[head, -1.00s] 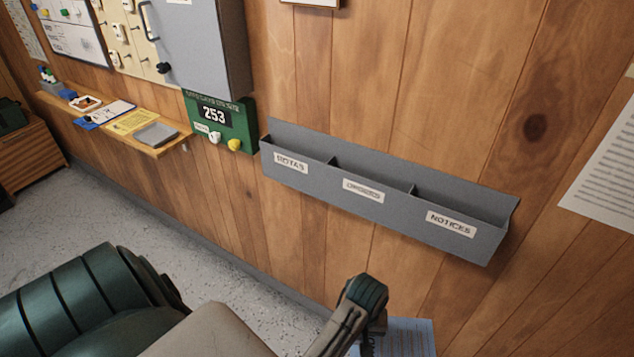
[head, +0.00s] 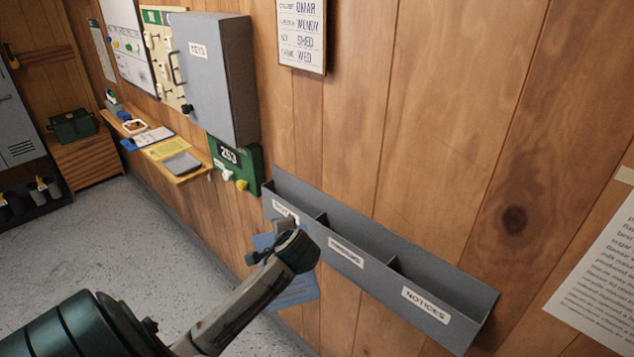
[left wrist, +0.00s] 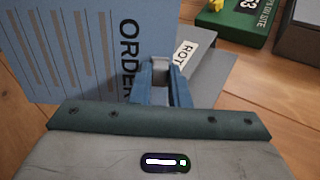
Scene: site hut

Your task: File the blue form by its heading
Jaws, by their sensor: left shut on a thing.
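My left gripper (head: 272,250) is shut on the blue form (head: 298,290) in front of the left end of the grey wall rack (head: 385,290). The form hangs partly hidden behind the gripper, outside the rack. In the left wrist view the form (left wrist: 60,60) shows grey lines and a large heading that begins "ORDER"; its end is hidden by the gripper (left wrist: 160,68). The rack has three compartments. The left label (head: 284,211) is partly covered, the middle label (head: 346,252) is too blurred to read, and the right label (head: 426,305) reads NOTICES. My right gripper is out of view.
A green box with a counter (head: 235,160) and a grey key cabinet (head: 215,75) are on the wall left of the rack. A wooden shelf (head: 195,178) holds papers. A printed sheet (head: 600,280) hangs at the right. The compartments look empty from here.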

